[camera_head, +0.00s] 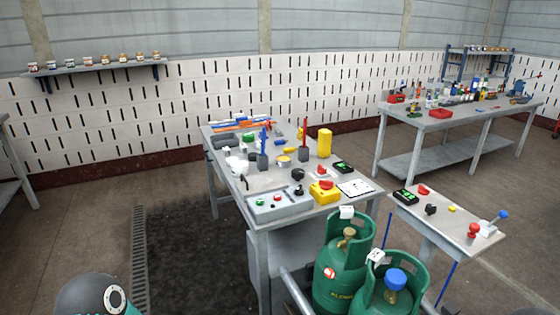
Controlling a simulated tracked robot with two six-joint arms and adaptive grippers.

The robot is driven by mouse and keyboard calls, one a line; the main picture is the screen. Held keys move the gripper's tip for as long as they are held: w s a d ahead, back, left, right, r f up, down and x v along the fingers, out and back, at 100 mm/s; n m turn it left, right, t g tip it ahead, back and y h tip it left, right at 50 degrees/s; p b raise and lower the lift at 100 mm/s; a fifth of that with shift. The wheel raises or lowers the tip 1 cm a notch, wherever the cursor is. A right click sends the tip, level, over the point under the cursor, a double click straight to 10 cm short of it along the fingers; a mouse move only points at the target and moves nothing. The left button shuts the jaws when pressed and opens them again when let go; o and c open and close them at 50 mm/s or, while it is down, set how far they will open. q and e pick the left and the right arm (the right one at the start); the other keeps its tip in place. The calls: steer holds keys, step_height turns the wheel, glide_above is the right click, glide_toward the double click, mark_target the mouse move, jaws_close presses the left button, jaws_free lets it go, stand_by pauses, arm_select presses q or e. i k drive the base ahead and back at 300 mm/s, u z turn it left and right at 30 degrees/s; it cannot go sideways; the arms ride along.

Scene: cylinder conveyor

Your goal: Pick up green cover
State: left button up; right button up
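Two green gas cylinders (337,278) stand side by side at the near end of the main workbench. The nearer, right one (412,287) has a blue cap (396,277) over its valve; the left one shows a brass valve (347,238). Both have green collars around the top. I cannot single out a separate green cover; a small green item (248,136) lies toward the far end of the main bench, too small to identify. A rounded dark part of mine shows at the lower left. Neither gripper is in view.
A smaller table (467,232) stands right of the cylinders, beside blue poles. Another cluttered bench (440,122) is at the back right. Floor at left is clear.

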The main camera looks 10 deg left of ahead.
mark_target(247, 138)
steer(key=u, duration=0.5)
steer(key=k, duration=1.15)
steer(key=u, duration=0.95)
steer(key=i, duration=1.3)
steer(key=u, duration=0.25)
steer(key=i, duration=2.9)
steer(key=z, duration=0.65)
steer(key=i, duration=1.3)
steer(key=z, duration=1.35)
steer(key=i, duration=1.15)
steer(key=z, duration=0.7)
